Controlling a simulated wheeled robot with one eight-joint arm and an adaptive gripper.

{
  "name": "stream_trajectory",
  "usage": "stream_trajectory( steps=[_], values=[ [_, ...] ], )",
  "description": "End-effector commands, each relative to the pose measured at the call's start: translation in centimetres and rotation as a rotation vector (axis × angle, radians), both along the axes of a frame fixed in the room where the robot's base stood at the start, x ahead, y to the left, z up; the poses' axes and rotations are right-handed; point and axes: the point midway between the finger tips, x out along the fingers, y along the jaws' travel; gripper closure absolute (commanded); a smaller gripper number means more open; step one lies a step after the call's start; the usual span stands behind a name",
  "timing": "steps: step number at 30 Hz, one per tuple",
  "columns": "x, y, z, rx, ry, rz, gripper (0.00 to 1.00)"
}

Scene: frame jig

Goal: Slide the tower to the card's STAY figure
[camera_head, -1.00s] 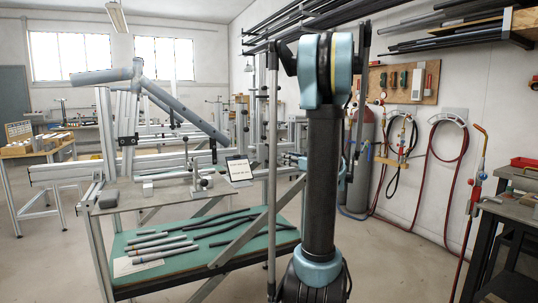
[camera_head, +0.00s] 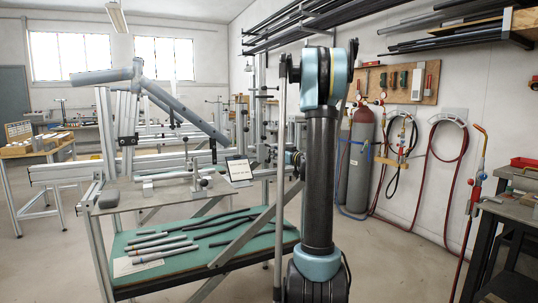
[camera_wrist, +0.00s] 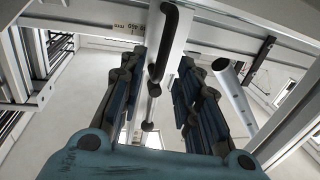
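My gripper (camera_wrist: 163,72) is open in the wrist view, its two dark padded fingers standing apart. A black bent handle (camera_wrist: 165,35) with a rounded end shows in the gap between them; I cannot tell whether a finger touches it. Behind it is a pale metal upright (camera_wrist: 174,48), probably the tower, beside a rail with a small printed scale mark (camera_wrist: 130,28). In the head view a white card (camera_head: 239,169) in a dark frame stands at the jig; its writing is too small to read. My arm hides much of the tower area there.
The frame jig holds grey tubes (camera_head: 185,112) above a bench plate (camera_head: 135,193). Loose tubes lie on the green lower shelf (camera_head: 190,262). Gas cylinders (camera_head: 358,165) and hoses stand right of my arm.

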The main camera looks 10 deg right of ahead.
Motion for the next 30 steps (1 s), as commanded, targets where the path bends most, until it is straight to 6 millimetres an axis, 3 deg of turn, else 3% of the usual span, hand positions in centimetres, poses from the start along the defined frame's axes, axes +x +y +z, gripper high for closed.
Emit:
stream_trajectory(
  steps=[9, 21, 22, 26, 30],
  values=[
    [3.5, 2.0, 0.0, 0.000, 0.000, 0.001, 0.69],
    [4.1, 2.3, 0.0, 0.000, 0.000, 0.000, 0.69],
    [4.1, 2.3, 0.0, 0.000, 0.000, 0.000, 0.72],
    [4.1, 2.3, 0.0, 0.000, 0.000, 0.000, 1.00],
    [4.0, 2.3, 0.0, 0.000, 0.000, 0.000, 1.00]
  ],
)
